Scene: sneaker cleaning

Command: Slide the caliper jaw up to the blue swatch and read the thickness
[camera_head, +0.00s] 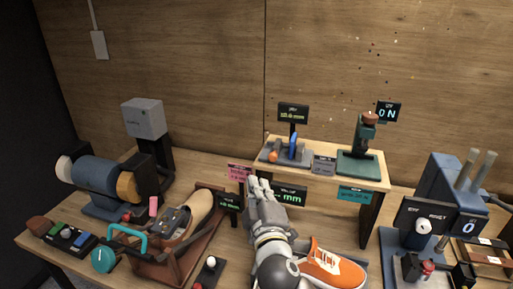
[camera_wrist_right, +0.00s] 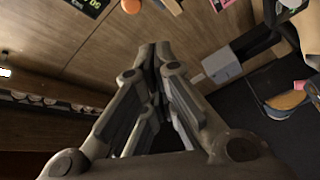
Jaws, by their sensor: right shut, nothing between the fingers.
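The caliper stand (camera_head: 270,160) sits on the left part of a raised wooden shelf, with an orange knob (camera_head: 273,156) at its left end. The blue swatch (camera_head: 294,146) stands upright and narrow on it. A small dark display (camera_head: 293,112) above carries a reading in mm, too small to read surely. My right gripper (camera_head: 258,182) is shut and empty, in front of and below the shelf's left end, apart from the caliper. In the right wrist view its fingers (camera_wrist_right: 154,48) meet, and an orange round part (camera_wrist_right: 131,6) shows at the top edge. My left gripper is not in view.
A green press (camera_head: 358,160) stands on the shelf's right. An orange sneaker (camera_head: 330,268) lies right of my right arm. A tan shoe in a brown holder (camera_head: 195,250) and a blue roller machine (camera_head: 95,180) are left. A blue-grey machine (camera_head: 445,190) is right.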

